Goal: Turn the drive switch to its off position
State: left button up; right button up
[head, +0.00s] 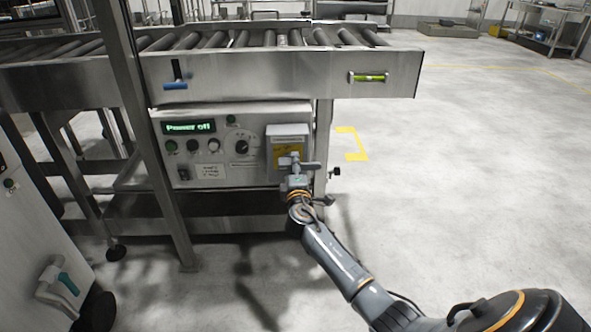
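A grey control panel (219,183) under the roller conveyor has a display (188,127) that reads "Power off" in green. On its right side is a grey switch box (287,130) with a yellow label (282,150). My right gripper (298,163) is at the front of this box and hides its lower part, so a handle there cannot be made out. Whether the fingers are open or shut on something is too small to tell. A round dial (242,147) and a small dark rocker switch (183,174) are to the left. I cannot read which is labelled drive. My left gripper is out of view.
The roller conveyor (290,72) runs above the panel, with a blue handle (175,86) and a green level (368,77) on its side. A steel post (150,130) stands left of the panel. A white cabinet (35,235) is at the left.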

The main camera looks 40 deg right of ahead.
jog(key=v, duration=1.2)
jog(key=shift+f, duration=0.1)
